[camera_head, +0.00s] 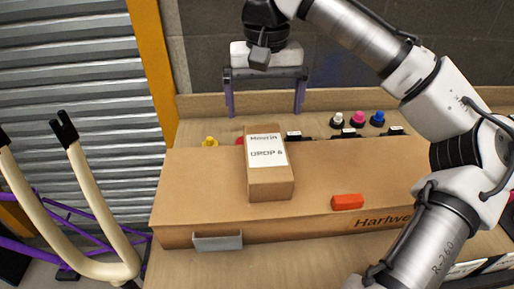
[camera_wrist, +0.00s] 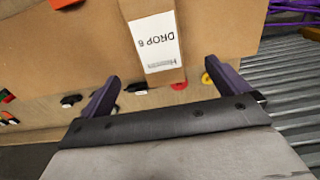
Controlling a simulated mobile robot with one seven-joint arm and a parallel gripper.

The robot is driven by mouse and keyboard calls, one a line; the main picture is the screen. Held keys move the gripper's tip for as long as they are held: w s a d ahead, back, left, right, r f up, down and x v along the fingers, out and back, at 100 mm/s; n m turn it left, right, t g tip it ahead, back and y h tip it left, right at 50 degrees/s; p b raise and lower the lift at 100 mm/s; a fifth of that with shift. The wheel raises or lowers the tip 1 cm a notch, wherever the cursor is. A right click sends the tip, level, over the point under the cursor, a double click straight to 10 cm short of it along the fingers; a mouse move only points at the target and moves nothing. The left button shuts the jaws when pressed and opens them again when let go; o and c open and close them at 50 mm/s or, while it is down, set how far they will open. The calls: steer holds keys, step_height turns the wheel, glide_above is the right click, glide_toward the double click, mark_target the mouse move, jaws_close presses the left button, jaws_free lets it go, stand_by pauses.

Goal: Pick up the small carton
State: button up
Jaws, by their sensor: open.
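The small carton (camera_head: 270,182) is a brown box with a white label reading "DROP 6". It lies on top of a long, wide brown box (camera_head: 200,196) marked "Harlwe…". In the wrist view the small carton (camera_wrist: 178,77) shows at the top middle, its label towards the camera. My gripper (camera_head: 265,112) hangs behind and above the small carton, with its two purple fingers spread wide. In the wrist view my gripper (camera_wrist: 158,82) has one finger to either side of the carton's near end. The fingers look apart from the carton, and nothing is between them.
An orange block (camera_head: 347,202) lies on the long box, right of the small carton. A grey bracket (camera_head: 217,242) sits at its front edge. A cream tubular frame (camera_head: 95,215) stands at the left.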

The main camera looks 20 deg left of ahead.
mark_target(266, 149)
step_height(266, 149, down, 8)
steer(key=shift+s+f, duration=0.1)
steer(key=shift+f, duration=0.15)
steer(key=shift+d+f+p, duration=0.15)
steer(key=shift+f+p, duration=0.05)
steer(key=shift+f, duration=1.15)
steer(key=shift+d+f+p, duration=0.1)
steer(key=shift+f+p, duration=0.1)
steer(key=shift+f, duration=1.1)
steer(key=c, duration=1.3)
